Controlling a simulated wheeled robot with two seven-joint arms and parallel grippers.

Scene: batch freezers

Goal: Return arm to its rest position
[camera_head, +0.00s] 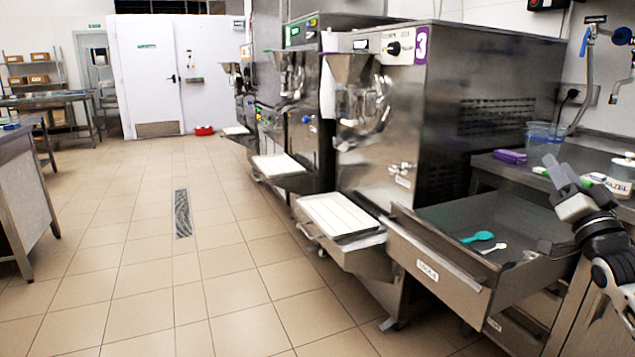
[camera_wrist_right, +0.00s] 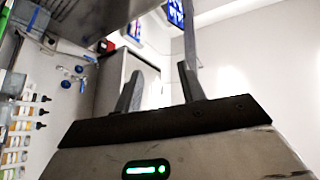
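My right gripper (camera_head: 562,180) is at the right edge of the head view, raised above the right side of an open drawer (camera_head: 440,262) labelled as a tools drawer. Its arm comes in from the right edge. In the right wrist view the two fingers of my right gripper (camera_wrist_right: 160,88) stand apart with nothing between them. A teal spoon (camera_head: 478,237) and a small white spoon (camera_head: 495,247) lie in the drawer, clear of the gripper. My left gripper does not show in the head view.
A batch freezer (camera_head: 480,100) marked 3 stands left of the drawer, with a white tray (camera_head: 338,214) in front. A clear container (camera_head: 545,138), a purple item (camera_head: 510,156) and a white tub (camera_head: 621,176) are on the right counter. The tiled floor (camera_head: 130,230) is open at left.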

